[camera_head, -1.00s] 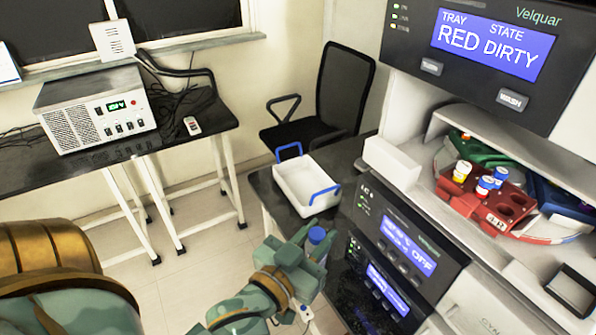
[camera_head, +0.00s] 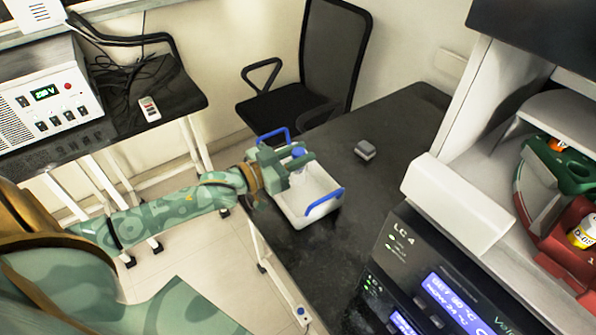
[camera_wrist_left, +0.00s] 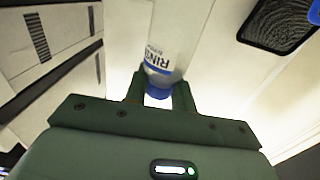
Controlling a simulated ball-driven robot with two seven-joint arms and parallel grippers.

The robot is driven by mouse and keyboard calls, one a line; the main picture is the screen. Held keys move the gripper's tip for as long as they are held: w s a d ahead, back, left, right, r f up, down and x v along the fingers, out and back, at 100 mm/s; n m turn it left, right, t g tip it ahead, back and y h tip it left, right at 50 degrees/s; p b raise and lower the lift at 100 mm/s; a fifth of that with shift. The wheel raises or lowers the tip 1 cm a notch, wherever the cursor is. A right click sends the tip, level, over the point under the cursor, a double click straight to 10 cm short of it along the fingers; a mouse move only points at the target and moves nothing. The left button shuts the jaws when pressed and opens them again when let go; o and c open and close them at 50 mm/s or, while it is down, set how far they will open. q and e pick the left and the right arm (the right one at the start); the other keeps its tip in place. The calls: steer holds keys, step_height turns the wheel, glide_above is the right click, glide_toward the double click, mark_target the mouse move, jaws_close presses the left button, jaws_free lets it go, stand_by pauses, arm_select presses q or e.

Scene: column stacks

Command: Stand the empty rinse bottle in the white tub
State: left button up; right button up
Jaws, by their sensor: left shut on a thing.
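The rinse bottle (camera_head: 298,153) shows its blue cap in the head view, over the white tub (camera_head: 327,211). In the left wrist view the bottle (camera_wrist_left: 160,48) is clear, with a blue-and-white label that begins "RIN". My left gripper (camera_head: 295,161) is shut on the bottle near its cap end. The fingers also show around it in the left wrist view (camera_wrist_left: 158,92). The tub has two blue handles and stands on the dark bench. The bottle's lower part blends with the tub, and I cannot tell whether its base touches the tub floor. My right gripper is out of view.
A small grey object (camera_head: 365,150) lies on the bench (camera_head: 400,125) behind the tub. A black chair (camera_head: 318,70) stands beyond the bench. The machine with the LC 4 panel (camera_head: 410,245) is at the right. Bare bench lies between the tub and the machine.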

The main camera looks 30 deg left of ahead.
arm_select(q)
steer(key=w+a+f+b, duration=0.5)
steer(key=w+f+b, duration=0.1)
steer(key=f, duration=0.4)
steer(key=shift+w+f, duration=0.4)
steer(key=shift+w, duration=0.05)
steer(key=shift+f+b, duration=0.3)
steer(key=shift+f, duration=0.3)
steer(key=o, duration=0.8)
